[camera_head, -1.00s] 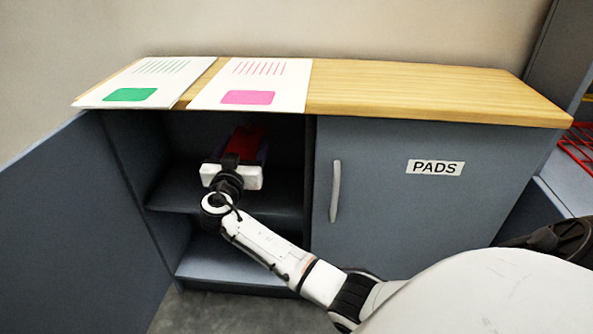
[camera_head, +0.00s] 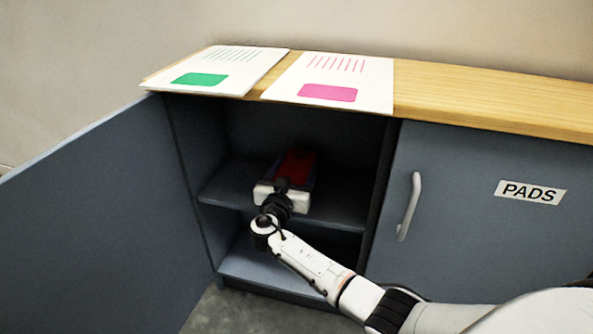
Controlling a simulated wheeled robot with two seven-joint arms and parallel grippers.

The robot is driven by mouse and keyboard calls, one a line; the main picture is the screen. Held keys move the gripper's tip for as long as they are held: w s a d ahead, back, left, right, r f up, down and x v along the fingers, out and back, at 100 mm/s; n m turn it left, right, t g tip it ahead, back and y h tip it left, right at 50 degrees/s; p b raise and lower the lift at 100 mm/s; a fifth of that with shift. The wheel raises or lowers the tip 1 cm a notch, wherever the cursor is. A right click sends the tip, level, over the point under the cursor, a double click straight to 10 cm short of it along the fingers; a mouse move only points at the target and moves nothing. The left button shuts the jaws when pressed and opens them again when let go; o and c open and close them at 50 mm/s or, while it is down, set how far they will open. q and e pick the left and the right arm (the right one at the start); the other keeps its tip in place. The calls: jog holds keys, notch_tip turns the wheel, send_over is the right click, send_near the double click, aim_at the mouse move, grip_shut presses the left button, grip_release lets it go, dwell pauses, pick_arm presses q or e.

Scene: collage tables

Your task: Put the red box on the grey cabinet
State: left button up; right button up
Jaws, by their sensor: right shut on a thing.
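The red box (camera_head: 297,166) is inside the open left compartment of the grey cabinet (camera_head: 455,240), at the level of the middle shelf (camera_head: 342,208). My right gripper (camera_head: 288,182) reaches in from the front and is shut on the box, with its white palm at the box's near end. I cannot tell whether the underside of the box touches the shelf. My left gripper is not in view.
The left door (camera_head: 95,220) stands wide open. The right door, labelled PADS (camera_head: 530,191), is shut and has a vertical handle (camera_head: 410,206). Two sheets, one with a green patch (camera_head: 200,79) and one with a pink patch (camera_head: 328,93), lie on the wooden top (camera_head: 480,100).

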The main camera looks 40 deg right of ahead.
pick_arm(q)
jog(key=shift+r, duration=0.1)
pick_arm(e)
jog(key=shift+r, duration=0.1)
jog(key=o, duration=1.1)
jog(key=p+v, duration=0.1)
jog(key=v, duration=0.5)
jog(key=shift+a+p, duration=0.15)
jog(key=shift+p, duration=0.25)
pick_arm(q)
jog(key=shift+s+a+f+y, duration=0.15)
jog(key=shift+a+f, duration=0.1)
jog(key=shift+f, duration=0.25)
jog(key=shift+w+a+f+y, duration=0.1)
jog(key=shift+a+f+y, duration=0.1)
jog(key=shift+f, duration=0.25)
pick_arm(e)
jog(key=shift+s+a, duration=0.45)
